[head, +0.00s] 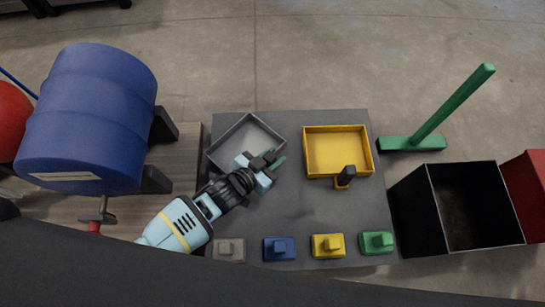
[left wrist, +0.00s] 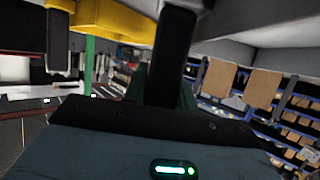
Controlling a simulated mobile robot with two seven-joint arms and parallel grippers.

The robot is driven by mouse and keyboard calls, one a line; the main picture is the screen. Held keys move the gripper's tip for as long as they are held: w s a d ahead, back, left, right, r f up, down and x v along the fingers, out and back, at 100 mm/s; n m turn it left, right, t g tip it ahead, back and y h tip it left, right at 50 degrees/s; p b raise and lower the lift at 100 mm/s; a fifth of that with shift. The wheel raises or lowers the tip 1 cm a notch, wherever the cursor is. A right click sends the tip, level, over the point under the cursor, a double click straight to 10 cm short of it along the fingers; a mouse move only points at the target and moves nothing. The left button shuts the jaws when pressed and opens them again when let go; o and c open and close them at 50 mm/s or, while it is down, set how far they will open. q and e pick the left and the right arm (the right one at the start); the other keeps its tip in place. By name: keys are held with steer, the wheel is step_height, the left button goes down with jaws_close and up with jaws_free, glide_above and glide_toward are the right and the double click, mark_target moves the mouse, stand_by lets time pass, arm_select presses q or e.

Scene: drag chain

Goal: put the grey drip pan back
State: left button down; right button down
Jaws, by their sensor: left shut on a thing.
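The grey drip pan (head: 240,138) is a shallow open tray, turned at an angle over the left back of the dark grey table top (head: 300,225). I cannot tell whether it touches the table. My left gripper (head: 268,163), with green fingers, is at the pan's near right side, shut on its black handle. In the left wrist view the handle (left wrist: 175,55) stands upright between the fingers, and the pan's body is hard to make out. My right gripper is not in view.
A yellow pan (head: 337,150) with a black handle sits to the right. Blue (head: 279,248), yellow (head: 328,245) and green (head: 377,242) blocks line the front edge. A blue drum (head: 90,115) lies at left; a black bin (head: 475,205) and green post (head: 455,103) stand right.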

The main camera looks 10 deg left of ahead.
arm_select(q)
steer(key=c, duration=1.5)
jaws_free()
steer(key=shift+f, duration=0.15)
steer(key=o, duration=0.4)
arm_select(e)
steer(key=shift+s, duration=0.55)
arm_select(q)
steer(key=p+v, duration=0.6)
steer(key=v, duration=0.6)
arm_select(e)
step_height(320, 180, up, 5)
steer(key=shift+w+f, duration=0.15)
